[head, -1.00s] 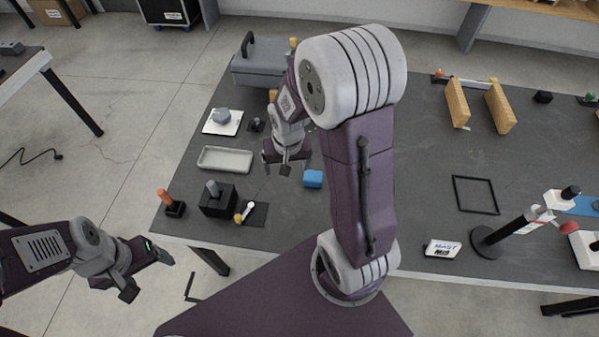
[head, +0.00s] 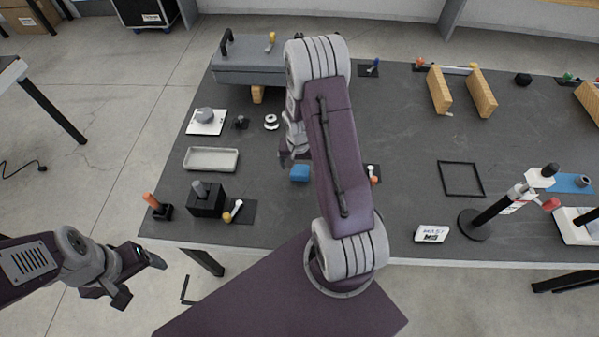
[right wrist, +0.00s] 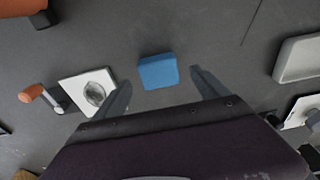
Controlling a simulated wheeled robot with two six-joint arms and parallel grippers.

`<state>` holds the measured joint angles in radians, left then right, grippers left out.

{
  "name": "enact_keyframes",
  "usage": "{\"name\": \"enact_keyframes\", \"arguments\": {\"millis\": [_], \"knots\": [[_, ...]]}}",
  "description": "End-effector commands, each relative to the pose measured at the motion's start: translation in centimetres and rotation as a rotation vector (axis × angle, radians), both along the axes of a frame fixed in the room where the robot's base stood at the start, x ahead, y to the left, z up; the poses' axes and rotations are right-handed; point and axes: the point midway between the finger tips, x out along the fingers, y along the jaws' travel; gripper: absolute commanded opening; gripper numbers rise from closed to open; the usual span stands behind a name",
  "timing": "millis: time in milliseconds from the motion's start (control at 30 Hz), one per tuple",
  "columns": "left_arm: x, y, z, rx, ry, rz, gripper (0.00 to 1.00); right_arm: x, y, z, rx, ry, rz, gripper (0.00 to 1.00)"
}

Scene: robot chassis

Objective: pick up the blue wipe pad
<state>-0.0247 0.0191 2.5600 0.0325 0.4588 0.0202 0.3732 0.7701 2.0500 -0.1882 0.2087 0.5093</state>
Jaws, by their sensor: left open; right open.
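The blue wipe pad (head: 300,173) lies on the dark grey table, close to the front of my right arm in the head view. It also shows in the right wrist view (right wrist: 158,71), between and just beyond the two fingertips. My right gripper (head: 287,157) is open and empty, above the table just behind the pad; my arm partly hides it. In the right wrist view its fingers (right wrist: 161,80) are spread wider than the pad. My left gripper (head: 140,281) is open and empty, off the table's front left edge.
A pale tray (head: 211,159), a black block (head: 207,200) and a white plate with a grey knob (head: 206,121) stand left of the pad. A grey toolbox (head: 250,63) is at the back. A black stand (head: 492,212) is at right.

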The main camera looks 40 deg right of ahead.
Motion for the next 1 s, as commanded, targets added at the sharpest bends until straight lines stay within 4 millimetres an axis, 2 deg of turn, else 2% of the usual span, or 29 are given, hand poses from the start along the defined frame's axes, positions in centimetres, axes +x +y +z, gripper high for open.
{"name": "enact_keyframes", "arguments": {"millis": [233, 500, 733, 1000], "knots": [[0.0, 0.0, 0.0, 0.000, 0.000, 0.000, 0.76, 0.5, -0.6, -4.3, 0.002, 0.004, 0.000, 0.85], [0.0, 0.0, 0.0, 0.000, 0.000, 0.000, 0.76, 0.6, -0.6, -4.7, 0.001, 0.002, 0.000, 0.85], [0.0, 0.0, 0.0, 0.000, 0.000, 0.000, 0.76, 0.6, -0.6, -4.6, 0.001, 0.002, 0.001, 0.21], [0.0, 0.0, 0.1, 0.000, 0.000, 0.000, 0.76, 0.6, -0.6, -4.4, 0.001, 0.001, 0.001, 0.20]]}}
